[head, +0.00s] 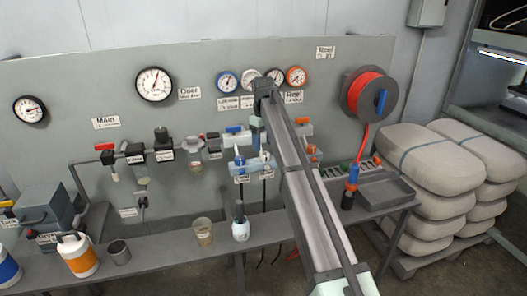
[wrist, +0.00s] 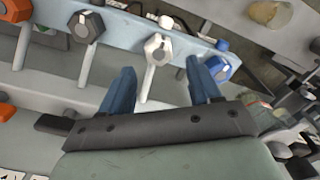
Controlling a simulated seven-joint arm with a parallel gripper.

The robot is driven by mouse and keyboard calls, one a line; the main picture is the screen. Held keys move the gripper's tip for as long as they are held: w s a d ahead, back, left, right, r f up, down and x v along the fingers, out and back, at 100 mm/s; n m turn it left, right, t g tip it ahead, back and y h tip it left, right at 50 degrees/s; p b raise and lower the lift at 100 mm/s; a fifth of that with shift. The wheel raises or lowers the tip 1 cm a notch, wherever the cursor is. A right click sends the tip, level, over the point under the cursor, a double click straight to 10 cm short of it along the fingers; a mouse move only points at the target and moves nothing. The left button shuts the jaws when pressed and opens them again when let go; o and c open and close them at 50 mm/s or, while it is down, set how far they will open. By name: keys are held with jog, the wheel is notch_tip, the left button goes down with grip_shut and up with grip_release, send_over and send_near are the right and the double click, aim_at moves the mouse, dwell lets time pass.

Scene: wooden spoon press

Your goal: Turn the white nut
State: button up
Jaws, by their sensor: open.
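The white nut (wrist: 158,47) is a faceted knob on a light blue block (wrist: 125,40) in the wrist view, with a pale stem running down from it. My gripper (wrist: 161,72) is open, its two blue fingers pointing at the block. The white nut lies between the fingers' lines, a little beyond their tips, with a gap on each side. In the head view my gripper (head: 256,134) hangs at the panel over the light blue blocks, partly hidden by my arm; the nut is too small there to make out surely.
In the wrist view a black nut (wrist: 86,26) sits left of the white one and a blue nut (wrist: 222,67) sits right, close to the right finger. An orange nut (wrist: 15,10) is at the upper left. A white bottle (head: 241,229) stands on the bench below.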

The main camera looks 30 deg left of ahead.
aim_at(264, 153)
jog(key=shift+f, duration=2.1)
jog(key=shift+c, duration=0.3)
jog(key=c, duration=1)
